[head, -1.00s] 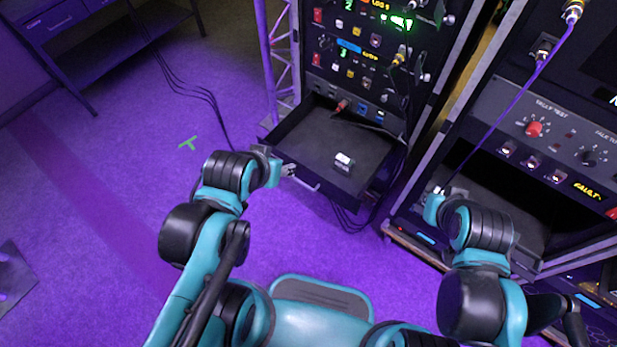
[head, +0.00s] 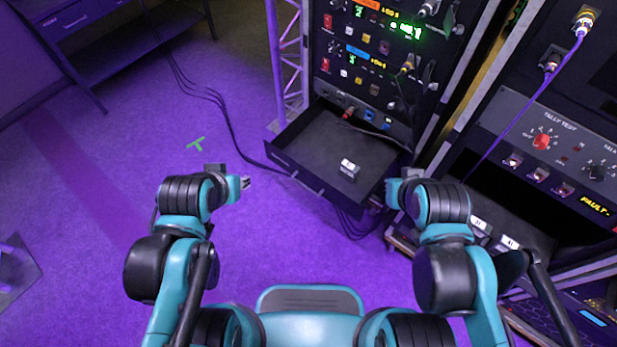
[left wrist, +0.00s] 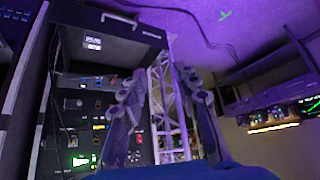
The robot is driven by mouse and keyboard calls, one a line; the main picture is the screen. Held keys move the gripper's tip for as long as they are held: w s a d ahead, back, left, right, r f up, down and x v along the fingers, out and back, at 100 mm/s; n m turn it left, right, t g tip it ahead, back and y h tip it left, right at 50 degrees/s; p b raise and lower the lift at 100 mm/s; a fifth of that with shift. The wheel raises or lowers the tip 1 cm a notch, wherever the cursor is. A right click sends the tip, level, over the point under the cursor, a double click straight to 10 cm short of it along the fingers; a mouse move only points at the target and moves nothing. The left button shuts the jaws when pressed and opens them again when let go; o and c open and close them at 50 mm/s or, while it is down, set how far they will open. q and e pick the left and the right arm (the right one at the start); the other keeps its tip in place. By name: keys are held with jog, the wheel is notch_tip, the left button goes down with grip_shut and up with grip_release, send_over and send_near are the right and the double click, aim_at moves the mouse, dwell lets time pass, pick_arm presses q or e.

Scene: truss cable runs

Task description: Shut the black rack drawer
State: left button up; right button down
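The black rack drawer (head: 318,142) is pulled out of the middle rack in the head view, with a small black item with a white label (head: 348,168) lying in it. The drawer's front carries a handle and faces the lower left. The drawer also shows in the left wrist view (left wrist: 122,48), upside down, with its handle at the top. My left gripper (head: 246,183) is left of the drawer front, apart from it. In the left wrist view its two fingers (left wrist: 158,82) are spread with nothing between them. My right gripper (head: 392,188) is by the drawer's right side; its fingers are hard to make out.
The rack panel (head: 375,60) above the drawer has lit displays and plugs. A second rack (head: 540,130) with a purple cable stands at the right. Black cables (head: 225,115) run over the floor left of the drawer. A table (head: 75,20) is at the back left.

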pick_arm(q)
jog(key=shift+w+r+n, duration=0.1)
jog(key=shift+w+n, duration=0.35)
jog(key=shift+n, duration=0.05)
grip_shut()
jog(key=w+d+f+n+g+b, duration=0.1)
jog(key=w+f+n, duration=0.2)
jog(key=w+n, duration=0.4)
jog(key=w+f+n+g, duration=0.1)
jog(key=w+f+n, duration=0.1)
jog(key=w+n, duration=0.45)
jog(key=n+g+h+b, duration=0.1)
jog(key=n+g+h, duration=0.15)
jog(key=n, duration=1.15)
send_near(281, 155)
jog(key=s+a+r, duration=0.1)
jog(key=s+r, duration=0.4)
jog(key=s, duration=0.1)
jog(key=shift+y, duration=0.45)
jog(key=shift+w+d+f+b, duration=0.75)
jog(key=shift+f+b, duration=0.25)
jog(key=shift+f, duration=0.6)
jog(key=shift+w+d+f+b, duration=0.55)
jog(key=shift+w+f+b, duration=0.4)
jog(key=shift+f, duration=0.7)
jog(key=shift+w+d+f+b, duration=0.7)
jog(key=shift+f+b, duration=0.3)
jog(key=shift+f, duration=0.6)
